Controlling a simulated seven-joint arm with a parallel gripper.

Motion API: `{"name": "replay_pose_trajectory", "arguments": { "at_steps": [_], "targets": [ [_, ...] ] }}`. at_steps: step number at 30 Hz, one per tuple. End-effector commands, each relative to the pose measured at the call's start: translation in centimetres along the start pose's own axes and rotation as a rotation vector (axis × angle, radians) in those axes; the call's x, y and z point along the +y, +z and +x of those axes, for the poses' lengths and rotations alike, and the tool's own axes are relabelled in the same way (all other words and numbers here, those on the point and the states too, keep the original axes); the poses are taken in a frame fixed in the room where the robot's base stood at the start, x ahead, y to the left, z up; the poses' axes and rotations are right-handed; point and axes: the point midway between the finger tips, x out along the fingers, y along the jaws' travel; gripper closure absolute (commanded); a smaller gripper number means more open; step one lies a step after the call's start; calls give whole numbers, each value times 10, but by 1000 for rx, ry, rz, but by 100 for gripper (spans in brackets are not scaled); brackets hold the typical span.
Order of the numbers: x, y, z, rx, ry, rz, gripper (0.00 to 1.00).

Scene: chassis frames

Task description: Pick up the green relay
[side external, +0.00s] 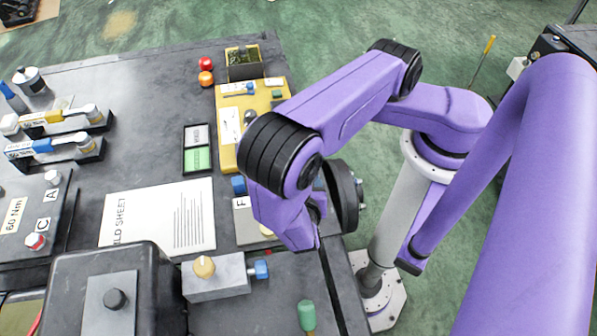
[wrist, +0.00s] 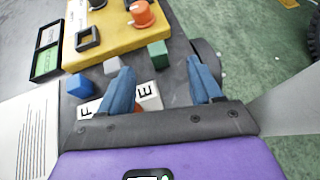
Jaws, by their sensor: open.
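The green relay (wrist: 158,54) is a small green block in the wrist view. It sits beside the right end of the yellow panel, beyond my fingertips. My gripper (wrist: 160,74) is open, with its two blue fingers apart and nothing between the tips. The relay lies ahead of the gap between the fingers, not touching them as far as I can see. In the side view my purple arm hides the relay and most of the gripper.
A blue block (wrist: 78,86) and a grey block (wrist: 112,65) stand left of the relay. The yellow panel (wrist: 110,38) has an orange knob (wrist: 141,14). Lettered plates lie near my left finger. A large black round part (side external: 343,195) stands close behind my wrist at the table edge.

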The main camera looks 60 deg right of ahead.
Motion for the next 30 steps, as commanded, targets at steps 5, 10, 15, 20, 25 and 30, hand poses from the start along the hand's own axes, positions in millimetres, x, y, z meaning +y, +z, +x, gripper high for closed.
{"name": "replay_pose_trajectory", "arguments": {
  "at_steps": [5,10,15,20,25,30],
  "targets": [
    [0,0,24,0,-1,-1,36],
    [0,-1,32,1,0,-1,36],
    [3,-4,52,0,-3,1,36],
    [5,-6,73,0,-2,0,36],
    [5,-6,82,1,1,0,36],
    [6,-6,82,2,1,0,36]
  ]
}}
